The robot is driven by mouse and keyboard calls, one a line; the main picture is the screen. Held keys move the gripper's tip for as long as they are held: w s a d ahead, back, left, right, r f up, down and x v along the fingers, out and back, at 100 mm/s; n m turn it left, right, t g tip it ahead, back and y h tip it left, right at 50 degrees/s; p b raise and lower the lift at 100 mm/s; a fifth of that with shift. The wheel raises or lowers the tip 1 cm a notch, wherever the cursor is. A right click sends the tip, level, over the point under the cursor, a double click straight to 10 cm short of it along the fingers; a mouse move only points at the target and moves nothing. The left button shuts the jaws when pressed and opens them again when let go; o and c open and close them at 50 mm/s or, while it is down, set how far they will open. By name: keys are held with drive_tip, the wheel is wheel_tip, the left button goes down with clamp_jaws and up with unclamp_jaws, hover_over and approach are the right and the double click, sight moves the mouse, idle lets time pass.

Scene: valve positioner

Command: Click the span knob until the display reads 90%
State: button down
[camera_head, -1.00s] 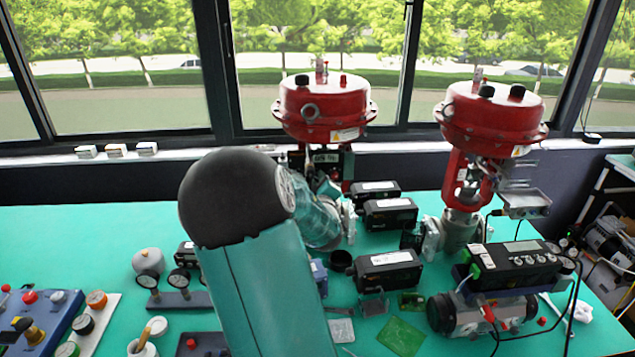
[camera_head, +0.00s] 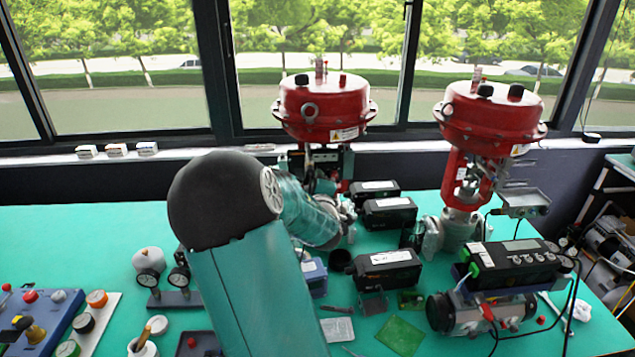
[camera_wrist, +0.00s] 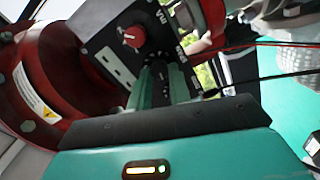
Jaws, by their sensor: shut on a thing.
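The valve positioner's dark front panel (camera_wrist: 117,58) fills the upper middle of the wrist view. In the head view the gripper is mostly hidden near the left red valve actuator (camera_head: 325,105). I cannot make out a display reading in either view.
A second red actuator (camera_head: 490,110) stands at right. Black boxes (camera_head: 388,268) and a black instrument (camera_head: 515,262) with cables lie on the teal table (camera_head: 80,228). In the wrist view, a red and a black cable cross right of the fingers.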

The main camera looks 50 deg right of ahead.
drive_tip(key=shift+n, duration=0.8)
drive_tip(key=c, duration=1.3)
unclamp_jaws()
drive_tip(key=shift+a, duration=0.1)
